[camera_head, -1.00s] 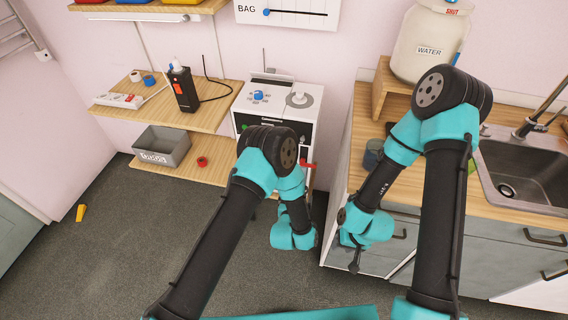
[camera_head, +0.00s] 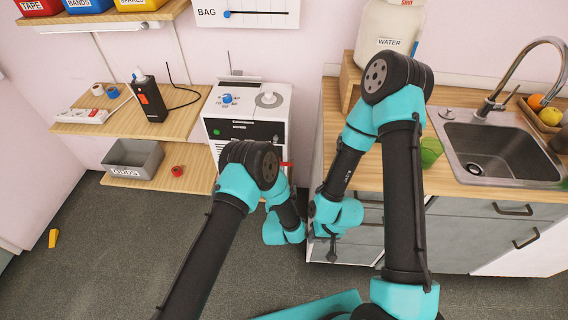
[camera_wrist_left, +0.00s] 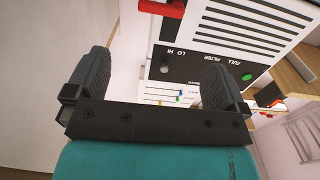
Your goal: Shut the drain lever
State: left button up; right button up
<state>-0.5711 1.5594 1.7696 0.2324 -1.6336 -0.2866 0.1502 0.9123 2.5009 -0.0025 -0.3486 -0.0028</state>
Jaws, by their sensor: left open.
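The white machine (camera_head: 250,107) stands against the wall left of the counter. A red lever (camera_head: 286,164), which I take for the drain lever, sticks out at its right side, partly behind my left arm. It also shows in the left wrist view (camera_wrist_left: 162,8) at the top edge, sticking out sideways from the machine's front. My left gripper (camera_wrist_left: 156,78) is open and empty, with the panel of switches and sliders beyond its fingers and the lever apart from them. In the head view my left arm hides its fingers. My right gripper (camera_head: 332,248) hangs before the counter drawers, its jaws unclear.
The wooden counter (camera_head: 455,198) with a sink (camera_head: 500,150) and a green cup (camera_head: 430,152) is at the right. A shelf at the left holds a black handset (camera_head: 151,98) and a power strip (camera_head: 83,116). A grey bin (camera_head: 133,158) sits below. The floor at the left is mostly clear.

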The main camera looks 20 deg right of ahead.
aim_at(285, 157)
pick_arm(q)
jog(key=x, duration=1.3)
jog(key=shift+w, duration=0.35)
jog(key=c, duration=0.9)
